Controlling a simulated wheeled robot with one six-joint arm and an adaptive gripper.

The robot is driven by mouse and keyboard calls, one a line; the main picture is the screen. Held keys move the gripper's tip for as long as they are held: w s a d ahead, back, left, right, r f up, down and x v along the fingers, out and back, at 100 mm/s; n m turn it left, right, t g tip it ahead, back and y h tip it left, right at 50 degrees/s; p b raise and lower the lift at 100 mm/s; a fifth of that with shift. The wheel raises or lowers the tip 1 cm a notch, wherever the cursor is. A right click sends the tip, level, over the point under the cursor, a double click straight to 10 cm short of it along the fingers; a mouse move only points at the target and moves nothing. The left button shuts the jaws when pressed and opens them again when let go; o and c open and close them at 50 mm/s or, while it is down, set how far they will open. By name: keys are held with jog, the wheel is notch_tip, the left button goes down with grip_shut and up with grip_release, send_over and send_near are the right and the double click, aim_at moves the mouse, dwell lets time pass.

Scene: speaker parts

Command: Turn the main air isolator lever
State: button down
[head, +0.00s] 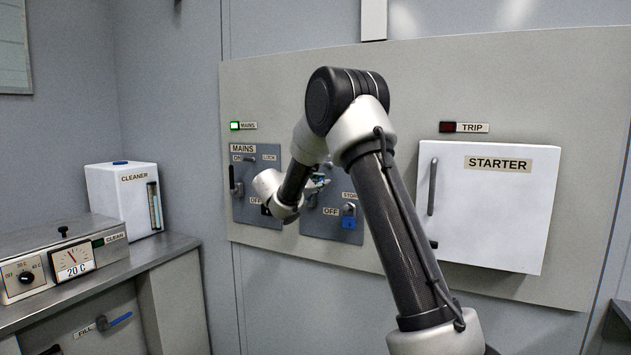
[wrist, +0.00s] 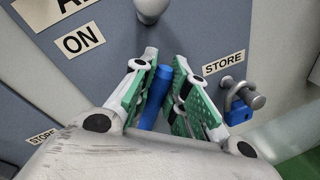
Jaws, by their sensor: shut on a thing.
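The main air isolator lever shows in the wrist view as a blue bar (wrist: 154,98) between my gripper's green-padded fingers (wrist: 163,85). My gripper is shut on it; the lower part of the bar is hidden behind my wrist. An ON label (wrist: 80,41) is to the upper left and a STORE label (wrist: 223,63) to the right. In the head view my gripper (head: 317,184) is at the grey isolator plate (head: 312,225), right of the MAINS panel. My arm hides most of the lever there. An OFF label (head: 331,211) shows below.
A blue padlock (head: 348,223) hangs on the plate's right side, close to my gripper. The MAINS panel (head: 243,209) with a black lever is to the left. A white STARTER box (head: 495,215) juts out to the right. A counter (head: 165,252) stands at the left.

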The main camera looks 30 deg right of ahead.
jog(key=shift+s+d+f+m+y, duration=0.25)
jog(key=shift+s+f+m, duration=0.15)
jog(key=shift+m, duration=0.2)
jog(key=shift+s+d+f+m+y, duration=0.15)
jog(key=shift+s+d+f+m, duration=0.1)
jog(key=shift+f+m, duration=0.3)
jog(key=shift+s+d+f+m+t, duration=0.25)
jog(key=shift+f+m, duration=0.15)
jog(key=shift+m, duration=0.2)
jog(key=shift+s+d+f+m+t, duration=0.1)
jog(key=shift+s+f+m+t, duration=0.1)
jog(key=shift+f+m, duration=0.3)
jog(key=shift+s+d+f+m+y, duration=0.1)
jog(key=shift+s+f+m+y, duration=0.1)
jog(key=shift+f+m, duration=0.3)
jog(key=shift+s+d+f+m+y, duration=0.1)
jog(key=shift+f+m+y, duration=0.15)
jog(key=shift+m, duration=0.3)
jog(key=shift+f+m+t+y, duration=0.25)
jog(key=shift+f+m+t, duration=0.2)
jog(key=shift+f+m, duration=0.55)
jog(key=c, duration=1.4)
grip_release()
